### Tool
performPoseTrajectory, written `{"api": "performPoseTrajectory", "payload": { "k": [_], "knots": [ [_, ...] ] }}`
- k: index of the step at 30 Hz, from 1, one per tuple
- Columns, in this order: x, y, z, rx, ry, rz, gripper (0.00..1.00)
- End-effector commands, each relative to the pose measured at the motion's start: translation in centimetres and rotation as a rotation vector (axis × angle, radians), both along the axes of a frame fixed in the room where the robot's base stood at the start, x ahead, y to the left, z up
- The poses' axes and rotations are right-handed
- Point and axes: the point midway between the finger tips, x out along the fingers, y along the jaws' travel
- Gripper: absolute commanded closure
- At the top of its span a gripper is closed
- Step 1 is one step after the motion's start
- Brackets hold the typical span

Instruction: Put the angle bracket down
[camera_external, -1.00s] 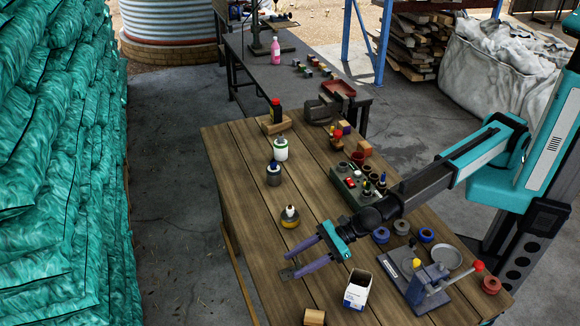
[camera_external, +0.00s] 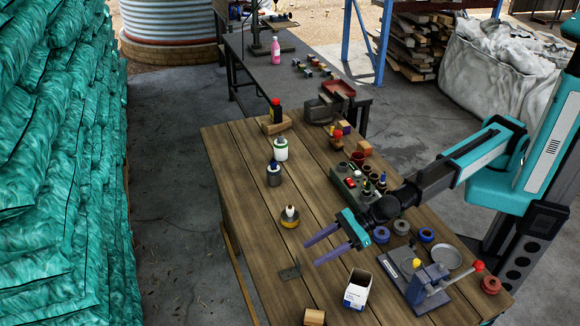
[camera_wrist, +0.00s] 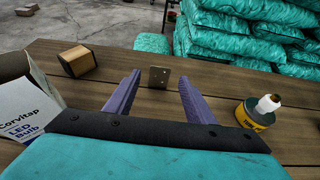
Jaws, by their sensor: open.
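The angle bracket (camera_external: 290,272) is a small dark grey metal piece on the wooden table (camera_external: 245,190), near its left edge in the external view. In the wrist view the bracket (camera_wrist: 159,77) shows as an upright plate with small holes, beyond the fingertips and between their lines. My gripper (camera_external: 311,252) is open and empty, with its two purple fingers apart. It is to the right of the bracket and clear of it; the wrist view also shows the open fingers (camera_wrist: 158,80).
A white LED bulb box (camera_external: 357,289) stands right of the bracket, and a wooden block (camera_external: 314,317) lies at the near edge. A yellow-and-dark tin (camera_external: 290,217) stands behind the gripper. A lever press (camera_external: 425,285) is at the right. Table around the bracket is clear.

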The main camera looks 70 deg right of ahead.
Motion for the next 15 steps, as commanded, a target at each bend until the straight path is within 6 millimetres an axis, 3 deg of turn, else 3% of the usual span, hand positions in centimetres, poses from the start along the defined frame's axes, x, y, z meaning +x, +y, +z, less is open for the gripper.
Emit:
{"api": "performPoseTrajectory", "payload": {
  "k": [15],
  "knots": [
    [-3.1, -3.1, 1.8, 0.000, 0.000, 0.000, 0.51]
  ]
}}
